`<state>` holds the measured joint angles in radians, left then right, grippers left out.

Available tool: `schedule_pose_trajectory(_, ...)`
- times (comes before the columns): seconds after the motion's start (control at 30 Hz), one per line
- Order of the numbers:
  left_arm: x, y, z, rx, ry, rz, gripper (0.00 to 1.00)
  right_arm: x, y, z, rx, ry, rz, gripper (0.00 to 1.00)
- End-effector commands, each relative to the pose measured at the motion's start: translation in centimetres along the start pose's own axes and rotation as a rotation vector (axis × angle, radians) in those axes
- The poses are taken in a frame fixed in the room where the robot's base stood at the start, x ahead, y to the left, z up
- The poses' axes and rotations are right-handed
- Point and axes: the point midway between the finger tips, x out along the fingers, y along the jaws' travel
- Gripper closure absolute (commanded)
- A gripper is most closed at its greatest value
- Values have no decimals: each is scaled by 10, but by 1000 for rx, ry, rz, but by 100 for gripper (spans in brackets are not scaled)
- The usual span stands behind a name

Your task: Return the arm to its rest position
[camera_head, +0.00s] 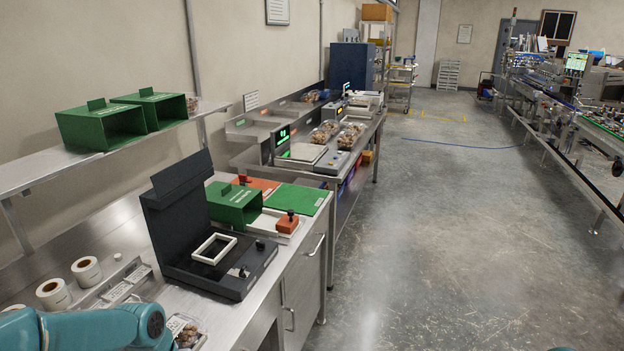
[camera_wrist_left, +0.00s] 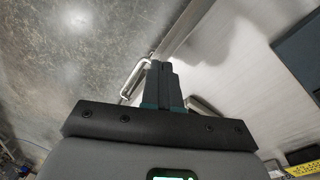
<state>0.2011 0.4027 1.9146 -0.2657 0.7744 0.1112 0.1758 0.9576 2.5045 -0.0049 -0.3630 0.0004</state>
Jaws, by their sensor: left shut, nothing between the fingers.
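My left arm (camera_head: 95,328) shows at the bottom left of the head view, a teal link over the front of the steel workbench. Its gripper is outside the head view. In the left wrist view my left gripper (camera_wrist_left: 160,68) has its two dark fingers together, with nothing between them. The fingers point toward the bench edge and a cabinet handle (camera_wrist_left: 133,80). A teal part at the bottom right edge of the head view may be my right arm, but its gripper is not in view.
The workbench carries an open black clamshell device (camera_head: 215,275) with a white frame, a green box (camera_head: 234,205), label rolls (camera_head: 86,271) and a clear tray (camera_head: 185,331) close to my left arm. A shelf (camera_head: 40,170) hangs above. The floor (camera_head: 430,260) to the right is clear.

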Motion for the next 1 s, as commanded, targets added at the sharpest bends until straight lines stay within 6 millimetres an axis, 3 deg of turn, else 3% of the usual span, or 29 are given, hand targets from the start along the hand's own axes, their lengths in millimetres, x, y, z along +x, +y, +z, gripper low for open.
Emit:
schedule_pose_trajectory(0.17, 90, 43, 33, 24, -25, 101, 100, 0, 0, 0, 0, 0, 0, 57)
schedule_pose_trajectory(0.3, 167, 80, 94, 4, -37, 178, 100, 0, 0, 0, 0, 0, 0, 57)
schedule_pose_trajectory(0.4, 197, 94, 135, -21, -34, 195, 100, 0, 0, 0, 0, 0, 0, 57)
schedule_pose_trajectory(0.5, 211, 99, 163, -39, -28, 194, 100, 0, 0, 0, 0, 0, 0, 57)
schedule_pose_trajectory(0.6, 216, 100, 175, -48, -22, 189, 100, 0, 0, 0, 0, 0, 0, 57)
schedule_pose_trajectory(1.0, 217, 100, 176, -49, -16, 188, 100, 0, 0, 0, 0, 0, 0, 57)
